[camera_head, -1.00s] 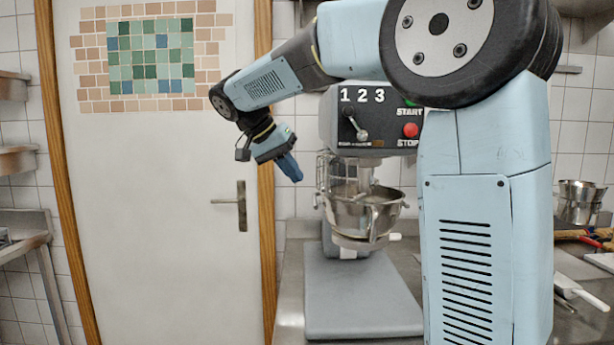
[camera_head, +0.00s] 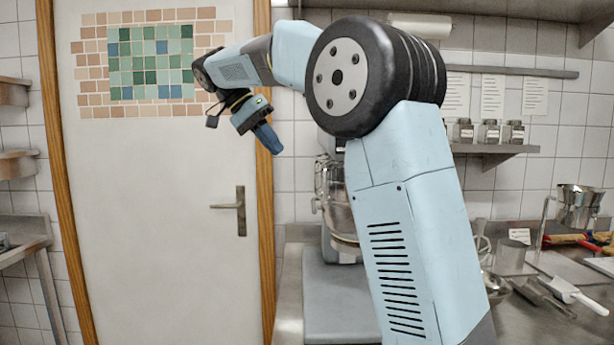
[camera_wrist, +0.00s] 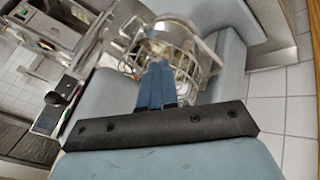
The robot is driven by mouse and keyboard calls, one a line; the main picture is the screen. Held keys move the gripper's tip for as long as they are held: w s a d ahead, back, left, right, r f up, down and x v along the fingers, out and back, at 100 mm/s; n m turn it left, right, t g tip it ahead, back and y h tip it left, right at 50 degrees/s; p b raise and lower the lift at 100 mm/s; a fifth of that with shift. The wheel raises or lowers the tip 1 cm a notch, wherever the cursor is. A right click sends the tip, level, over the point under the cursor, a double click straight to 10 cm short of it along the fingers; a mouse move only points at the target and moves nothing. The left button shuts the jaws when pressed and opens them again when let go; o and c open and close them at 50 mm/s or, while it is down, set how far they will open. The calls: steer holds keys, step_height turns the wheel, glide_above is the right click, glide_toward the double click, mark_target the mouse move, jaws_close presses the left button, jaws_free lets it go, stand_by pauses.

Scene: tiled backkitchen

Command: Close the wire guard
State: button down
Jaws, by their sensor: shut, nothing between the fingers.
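The wire guard (camera_head: 321,185) shows as upright metal bars at the left of the mixer bowl (camera_head: 342,218) in the head view. My arm hides most of the mixer and the right part of the bowl. In the wrist view, the curved bars of the guard (camera_wrist: 190,62) lie beyond my fingers. How far the guard is swung round is unclear. My gripper (camera_head: 274,146) is shut and empty, left of and above the guard in the head view. Its blue fingers (camera_wrist: 157,85) overlap the guard in the wrist view; in the head view they are apart from it.
A closed door with a handle (camera_head: 240,210) stands at the left. The mixer's grey base (camera_head: 340,295) is below the bowl. A shelf (camera_head: 490,150) holds several jars.

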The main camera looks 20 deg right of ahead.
mark_target(325, 186)
steer(key=s+d+f, duration=0.3)
steer(key=d+f, duration=0.5)
steer(key=shift+s+d+m, duration=0.3)
steer(key=shift+s+d, duration=0.05)
steer(key=shift+s, duration=0.05)
stand_by(0.5)
steer(key=shift+s+d+n+t, duration=0.15)
steer(key=shift+s+d+n, duration=0.2)
steer(key=shift+s, duration=0.2)
steer(key=shift+s+d+n+t, duration=0.15)
steer(key=shift+s+d+n, duration=0.05)
steer(key=shift+s+n, duration=0.3)
steer(key=shift+a, duration=0.1)
